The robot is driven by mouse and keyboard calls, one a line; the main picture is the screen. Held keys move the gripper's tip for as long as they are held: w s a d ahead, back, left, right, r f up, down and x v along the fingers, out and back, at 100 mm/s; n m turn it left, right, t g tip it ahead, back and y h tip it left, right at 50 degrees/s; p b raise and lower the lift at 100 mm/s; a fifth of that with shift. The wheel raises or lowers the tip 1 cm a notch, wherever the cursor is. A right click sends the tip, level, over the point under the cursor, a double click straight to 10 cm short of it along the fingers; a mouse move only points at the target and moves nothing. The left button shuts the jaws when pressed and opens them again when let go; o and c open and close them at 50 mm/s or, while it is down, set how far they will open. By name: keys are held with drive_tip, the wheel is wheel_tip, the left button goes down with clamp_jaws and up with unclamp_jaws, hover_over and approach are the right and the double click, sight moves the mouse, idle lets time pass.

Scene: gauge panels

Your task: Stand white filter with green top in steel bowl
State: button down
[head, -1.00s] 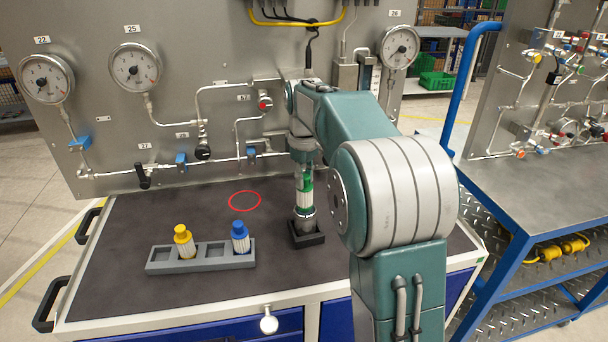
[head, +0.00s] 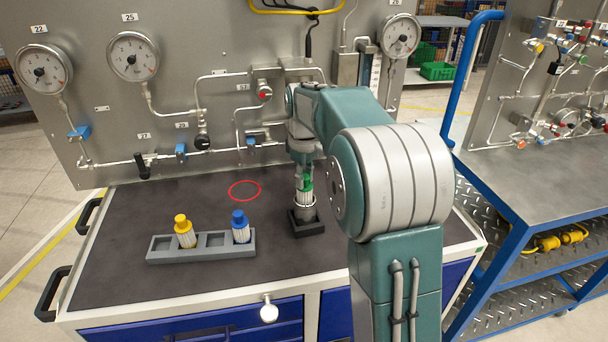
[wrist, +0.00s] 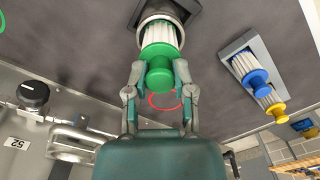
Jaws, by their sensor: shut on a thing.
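The white filter with the green top (wrist: 160,58) is between the fingers of my gripper (wrist: 157,75), which is shut on the green top. In the head view the filter (head: 304,197) is upright, with my gripper (head: 304,168) above it. Its lower white part is inside the steel bowl (head: 305,213), which stands in a black square holder. In the wrist view the bowl's rim (wrist: 143,21) surrounds the white ribs. Whether the filter touches the bowl's bottom is hidden.
A grey rack (head: 203,257) to the left holds a yellow-topped filter (head: 185,232) and a blue-topped filter (head: 240,228), with empty slots. A red ring (head: 245,190) marks bare bench behind it. The gauge panel (head: 225,85) with pipes and valves rises close behind my gripper.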

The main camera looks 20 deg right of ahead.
drive_tip(key=shift+f, duration=0.45)
drive_tip(key=shift+c, duration=2)
unclamp_jaws()
wheel_tip(320, 180, up, 12)
